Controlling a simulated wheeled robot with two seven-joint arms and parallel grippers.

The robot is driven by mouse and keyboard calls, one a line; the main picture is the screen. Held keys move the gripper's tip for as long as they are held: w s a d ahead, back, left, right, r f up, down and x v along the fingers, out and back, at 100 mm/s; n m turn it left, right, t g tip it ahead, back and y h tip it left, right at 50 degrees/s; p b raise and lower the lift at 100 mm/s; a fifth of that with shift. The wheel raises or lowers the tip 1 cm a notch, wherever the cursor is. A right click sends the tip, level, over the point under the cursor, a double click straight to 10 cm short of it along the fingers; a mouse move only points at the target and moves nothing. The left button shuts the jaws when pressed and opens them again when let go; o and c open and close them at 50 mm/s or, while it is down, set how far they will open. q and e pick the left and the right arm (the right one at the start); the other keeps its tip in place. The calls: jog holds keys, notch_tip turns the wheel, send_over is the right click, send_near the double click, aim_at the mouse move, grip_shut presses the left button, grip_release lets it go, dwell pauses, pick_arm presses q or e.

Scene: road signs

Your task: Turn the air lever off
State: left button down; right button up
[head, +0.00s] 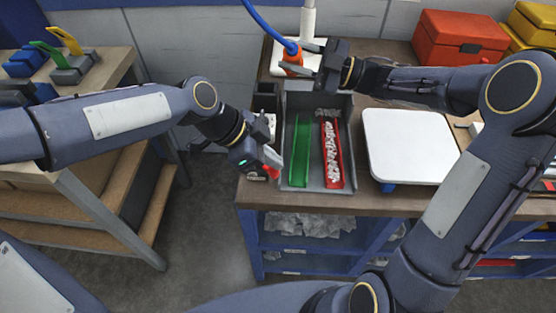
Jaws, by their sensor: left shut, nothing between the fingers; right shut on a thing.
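An orange fitting (292,69), which looks like the air lever, is at the back of the bench, at the end of a blue hose (265,28). A white vertical pipe (308,20) stands just beside it. My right gripper (297,58) reaches in from the right and is shut on the orange fitting, with its fingers partly covering it. Which way the lever is turned cannot be told. My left gripper (272,158) is shut and empty, at the left edge of the grey tray (318,187), near a small red object (272,173).
The tray holds a green strip (300,150) and a red strip (332,155) with grey bits. A white-topped plate (410,145) stands to its right. Red (460,40) and yellow (535,22) boxes are at the back right. A side table (110,70) is at left.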

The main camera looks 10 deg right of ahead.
jog(key=shift+f, duration=0.4)
pick_arm(q)
jog(key=a+m+g, duration=0.1)
jog(key=m, duration=0.1)
jog(key=a+m+g, duration=0.1)
jog(key=m, duration=0.1)
jog(key=shift+s+a+y, duration=0.2)
jog(key=shift+y, duration=0.2)
jog(key=shift+s+a, duration=0.1)
jog(key=shift+s, duration=0.05)
pick_arm(e)
jog(key=shift+f, duration=0.1)
jog(key=shift+f+b, duration=0.25)
jog(key=shift+b, duration=0.3)
pick_arm(q)
jog(key=shift+s+a, duration=0.35)
jog(key=shift+s, duration=0.2)
jog(key=shift+r, duration=0.1)
